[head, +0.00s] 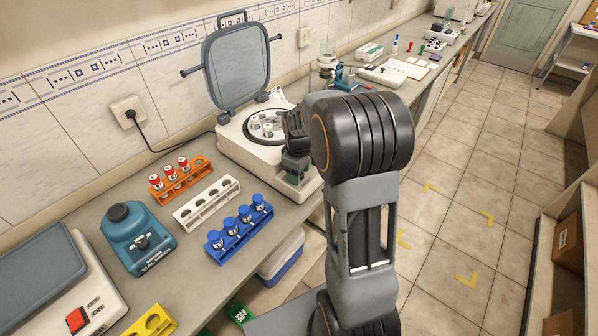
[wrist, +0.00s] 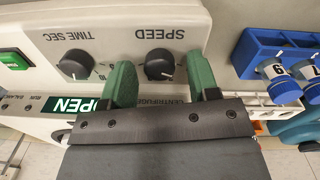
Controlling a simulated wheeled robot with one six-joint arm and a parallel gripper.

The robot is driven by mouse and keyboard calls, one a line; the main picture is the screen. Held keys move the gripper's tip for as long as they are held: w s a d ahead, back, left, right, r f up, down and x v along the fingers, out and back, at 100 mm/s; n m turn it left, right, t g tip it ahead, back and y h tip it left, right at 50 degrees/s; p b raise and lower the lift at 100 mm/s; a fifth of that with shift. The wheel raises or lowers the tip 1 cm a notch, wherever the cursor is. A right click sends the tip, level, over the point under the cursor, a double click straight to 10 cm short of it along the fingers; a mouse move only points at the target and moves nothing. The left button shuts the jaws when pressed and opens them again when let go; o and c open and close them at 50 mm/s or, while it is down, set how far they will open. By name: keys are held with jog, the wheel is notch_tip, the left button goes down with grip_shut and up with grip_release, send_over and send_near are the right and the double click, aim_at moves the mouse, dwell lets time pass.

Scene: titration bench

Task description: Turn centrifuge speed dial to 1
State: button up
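The white centrifuge (head: 232,146) stands on the bench with its lid (head: 238,62) raised and tubes in its rotor. Its front panel shows upside down in the wrist view. The black speed dial (wrist: 159,64) sits under the label SPEED; a pale pointer mark shows at its lower edge, and I cannot read its setting. My gripper (wrist: 160,66) is open, its green fingers on either side of the speed dial in the picture, with gaps to it. Whether the fingertips reach the dial's depth I cannot tell. In the head view my arm hides the dials.
The time dial (wrist: 74,65) is left of my fingers in the wrist view, with a green switch (wrist: 14,60) beyond. A blue rack (head: 238,238), a white rack (head: 207,203) and an orange rack (head: 180,180) stand on the bench beside the centrifuge.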

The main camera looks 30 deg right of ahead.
notch_tip(320, 180, up, 14)
jog(key=shift+a, duration=0.15)
dwell(0.7)
jog(key=shift+s+f, duration=0.1)
jog(key=shift+f, duration=0.05)
jog(key=s+a+f+m+t, duration=0.1)
jog(key=s+a+m+t, duration=0.1)
jog(key=s, duration=0.6)
jog(key=s+a+f+m+t, duration=0.1)
jog(key=s+a+f+m, duration=0.1)
jog(key=s+a+m, duration=0.2)
jog(key=shift+s+a+f+m+t, duration=0.25)
jog(key=shift+s+a+m+t, duration=0.15)
jog(key=shift+s+a, duration=1.35)
jog(key=shift+s+d, duration=0.25)
